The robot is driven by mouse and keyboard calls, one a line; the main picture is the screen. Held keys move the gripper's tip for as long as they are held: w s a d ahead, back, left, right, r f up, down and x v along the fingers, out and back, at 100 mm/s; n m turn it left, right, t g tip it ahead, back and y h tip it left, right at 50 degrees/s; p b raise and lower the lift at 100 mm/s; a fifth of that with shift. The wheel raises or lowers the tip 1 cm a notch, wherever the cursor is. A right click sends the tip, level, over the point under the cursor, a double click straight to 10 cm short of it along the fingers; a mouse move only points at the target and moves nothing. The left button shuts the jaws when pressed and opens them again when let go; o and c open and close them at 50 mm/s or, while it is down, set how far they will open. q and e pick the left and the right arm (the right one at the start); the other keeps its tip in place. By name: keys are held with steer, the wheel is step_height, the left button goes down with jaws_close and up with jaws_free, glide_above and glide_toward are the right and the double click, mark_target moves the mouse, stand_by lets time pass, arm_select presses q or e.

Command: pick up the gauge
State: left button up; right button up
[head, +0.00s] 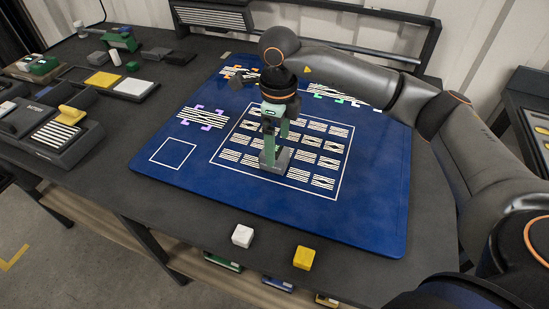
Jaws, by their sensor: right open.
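My right gripper (275,136) points straight down over the white-outlined grid of striped patches on the blue mat (350,226). Its fingers are apart. Directly below them stands a small grey block with an upright green-grey part (271,159), which looks like the gauge. The fingers are close to its top, and I cannot tell whether they touch it. The gripper partly hides its upper part. My left gripper is not in view.
A white cube (242,236) and a yellow cube (304,258) sit on the dark table's front edge. A grey device with a yellow handle (72,115) and trays with yellow and white pads (103,80) stand left. The mat's right side is clear.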

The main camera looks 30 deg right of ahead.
mark_target(277, 152)
steer(key=f, duration=0.5)
steer(key=shift+w+f+p, duration=0.2)
steer(key=shift+f+p, duration=0.2)
steer(key=shift+r, duration=0.1)
jaws_close()
stand_by(0.4)
